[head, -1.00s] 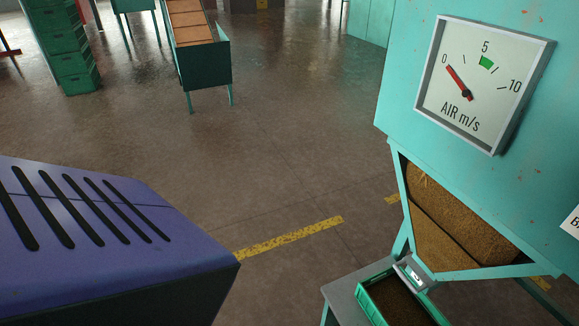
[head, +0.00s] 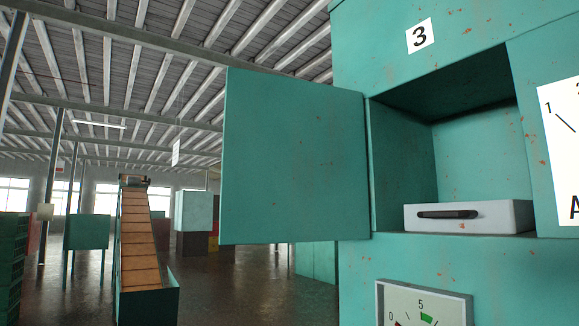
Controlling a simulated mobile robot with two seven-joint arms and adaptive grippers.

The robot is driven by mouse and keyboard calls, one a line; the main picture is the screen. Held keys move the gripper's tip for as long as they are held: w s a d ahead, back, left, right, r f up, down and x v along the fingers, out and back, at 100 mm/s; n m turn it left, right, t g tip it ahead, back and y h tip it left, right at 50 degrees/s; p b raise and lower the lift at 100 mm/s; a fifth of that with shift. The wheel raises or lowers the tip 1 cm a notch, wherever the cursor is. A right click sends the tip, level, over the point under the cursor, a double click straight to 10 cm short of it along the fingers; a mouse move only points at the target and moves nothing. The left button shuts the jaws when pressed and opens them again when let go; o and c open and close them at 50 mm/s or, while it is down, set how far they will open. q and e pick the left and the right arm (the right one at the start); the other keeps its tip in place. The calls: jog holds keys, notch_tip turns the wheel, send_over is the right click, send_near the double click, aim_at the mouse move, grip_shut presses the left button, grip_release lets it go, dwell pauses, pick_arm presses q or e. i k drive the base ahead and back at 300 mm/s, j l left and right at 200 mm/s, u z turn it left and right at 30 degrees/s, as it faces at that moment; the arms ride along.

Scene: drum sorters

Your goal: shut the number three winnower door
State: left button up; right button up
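The number three winnower (head: 385,270) is a teal cabinet on the right, with a white "3" label (head: 420,36) above its opening. Its flat teal door (head: 293,160) stands wide open, swung out to the left from the opening's left edge. Inside the open compartment (head: 480,150) a white box-like part (head: 470,216) with a dark slot sits on the floor of the recess. Neither of my grippers is in view.
An air gauge (head: 424,306) is on the cabinet front below the opening, and part of another white dial (head: 563,150) shows at the right edge. An inclined conveyor (head: 138,240) stands at the left on open floor. Green crates (head: 12,250) are stacked at the far left.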

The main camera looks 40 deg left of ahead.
aim_at(294, 168)
jog(key=k+z, duration=0.35)
jog(key=k+l+z, duration=0.1)
jog(key=z, duration=0.25)
jog(key=j+z, duration=0.2)
jog(key=z, duration=0.15)
jog(key=j+z, duration=0.15)
jog(key=z, duration=0.15)
jog(key=j+z, duration=0.2)
jog(key=z, duration=0.15)
jog(key=k+j, duration=0.1)
jog(key=j, duration=0.45)
jog(key=k+j, duration=0.1)
jog(key=j, duration=0.45)
jog(key=k+j, duration=0.1)
jog(key=j, duration=0.45)
jog(key=k+j, duration=0.1)
jog(key=j, duration=0.4)
jog(key=k+j, duration=0.1)
jog(key=j, duration=0.45)
jog(key=k+j, duration=0.1)
jog(key=j, duration=0.45)
